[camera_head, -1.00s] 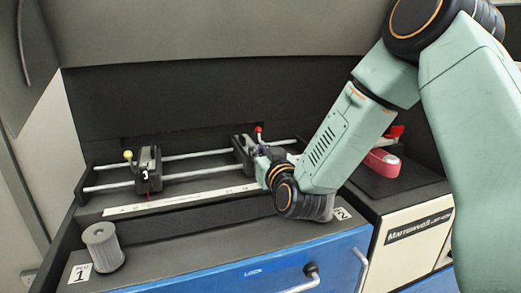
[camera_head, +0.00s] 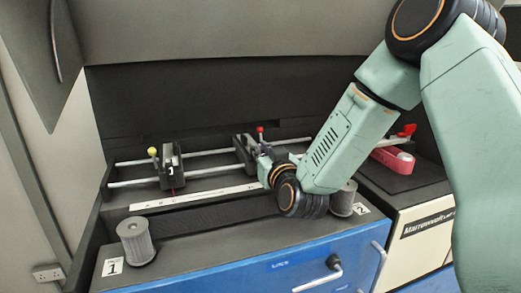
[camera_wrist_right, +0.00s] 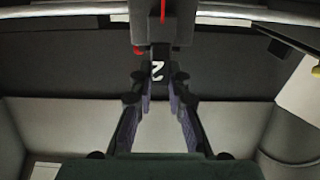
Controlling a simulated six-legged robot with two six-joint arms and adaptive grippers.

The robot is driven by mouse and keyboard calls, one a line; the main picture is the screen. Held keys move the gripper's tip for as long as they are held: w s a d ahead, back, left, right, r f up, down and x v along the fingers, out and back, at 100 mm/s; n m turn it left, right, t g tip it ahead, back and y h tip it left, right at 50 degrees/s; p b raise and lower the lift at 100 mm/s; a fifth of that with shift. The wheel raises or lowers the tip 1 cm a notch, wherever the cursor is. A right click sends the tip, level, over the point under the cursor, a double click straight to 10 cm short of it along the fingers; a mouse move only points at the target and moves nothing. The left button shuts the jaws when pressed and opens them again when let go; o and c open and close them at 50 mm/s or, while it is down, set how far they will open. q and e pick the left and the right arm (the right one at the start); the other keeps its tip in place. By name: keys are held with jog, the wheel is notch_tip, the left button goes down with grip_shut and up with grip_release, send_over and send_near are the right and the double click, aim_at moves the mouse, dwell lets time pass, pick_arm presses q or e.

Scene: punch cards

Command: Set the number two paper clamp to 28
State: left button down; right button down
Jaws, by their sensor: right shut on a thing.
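The number two paper clamp (camera_head: 241,149) is a dark block with a red-knobbed lever (camera_head: 260,130), on two metal rails (camera_head: 208,153). My right gripper (camera_head: 262,152) is at its right front side, partly hidden by my own wrist. In the right wrist view, the fingers (camera_wrist_right: 160,82) are closed around a dark tab marked 2 (camera_wrist_right: 157,70) on the clamp. A white scale strip (camera_head: 190,196) runs below the rails. Its figures are too small to read, and my wrist hides its right part. My left gripper is out of view.
Another clamp (camera_head: 171,165) with a yellow-knobbed lever is on the rails to the left. Grey rollers (camera_head: 135,241) stand at the front, beside labels 1 and 2. A pink and red object (camera_head: 392,160) lies on the right-hand cabinet. The rails between the clamps are clear.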

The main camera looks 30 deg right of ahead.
jog(key=shift+d, duration=0.3)
jog(key=c, duration=1.7)
grip_release()
jog(key=o, duration=0.4)
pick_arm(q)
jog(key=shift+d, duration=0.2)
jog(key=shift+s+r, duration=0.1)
pick_arm(e)
jog(key=shift+s, duration=0.1)
jog(key=v, duration=0.7)
jog(key=shift+s+a, duration=0.1)
jog(key=shift+s, duration=0.05)
